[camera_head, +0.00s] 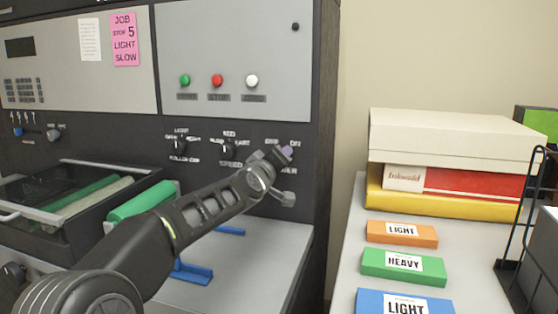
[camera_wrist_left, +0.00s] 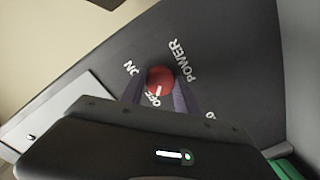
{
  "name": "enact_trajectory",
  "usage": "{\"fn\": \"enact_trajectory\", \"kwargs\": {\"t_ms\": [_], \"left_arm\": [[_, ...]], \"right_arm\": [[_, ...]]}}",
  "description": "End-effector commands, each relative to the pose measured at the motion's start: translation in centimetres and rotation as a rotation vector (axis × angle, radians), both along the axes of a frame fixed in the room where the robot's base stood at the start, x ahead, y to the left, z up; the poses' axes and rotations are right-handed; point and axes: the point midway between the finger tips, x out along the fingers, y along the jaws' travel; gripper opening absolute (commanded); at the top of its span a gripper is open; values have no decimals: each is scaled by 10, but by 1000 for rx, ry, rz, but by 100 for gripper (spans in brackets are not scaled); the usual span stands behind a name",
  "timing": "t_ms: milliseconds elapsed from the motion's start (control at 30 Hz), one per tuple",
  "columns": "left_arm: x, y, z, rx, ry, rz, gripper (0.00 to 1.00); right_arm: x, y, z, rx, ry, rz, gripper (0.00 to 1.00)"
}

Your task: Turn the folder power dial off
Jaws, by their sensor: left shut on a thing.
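The power dial (camera_wrist_left: 160,78) is a round red knob on the dark panel, with ON, OFF and POWER lettering around it in the left wrist view. A short white mark on its face lies on the side towards the OFF lettering. My left gripper (camera_head: 284,154) reaches the lower right of the machine's panel in the head view and hides most of the dial there. In the left wrist view its fingers (camera_wrist_left: 160,92) stand on both sides of the dial and are shut on it. My right gripper is not in view.
Two black dials, the roller dial (camera_head: 179,145) and the speed dial (camera_head: 229,149), sit left of my gripper. Green, red and white buttons (camera_head: 217,81) are above. A tray with green rollers (camera_head: 85,192) is at left. Boxes (camera_head: 445,137) and labelled blocks (camera_head: 402,265) occupy the right table.

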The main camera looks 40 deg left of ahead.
Motion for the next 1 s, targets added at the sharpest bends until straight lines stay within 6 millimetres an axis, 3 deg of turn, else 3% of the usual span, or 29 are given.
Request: {"fn": "enact_trajectory", "kwargs": {"t_ms": [133,167,400,767,1000], "left_arm": [[0,0,-1,-2,0,1,0],[0,0,-1,-2,0,1,40],[0,0,0,0,1,1,59],[-5,-1,2,0,-1,1,59],[-37,-12,5,0,-2,1,59]], "right_arm": [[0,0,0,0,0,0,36],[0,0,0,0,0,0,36],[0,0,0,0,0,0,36],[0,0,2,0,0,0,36],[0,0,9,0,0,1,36]]}}
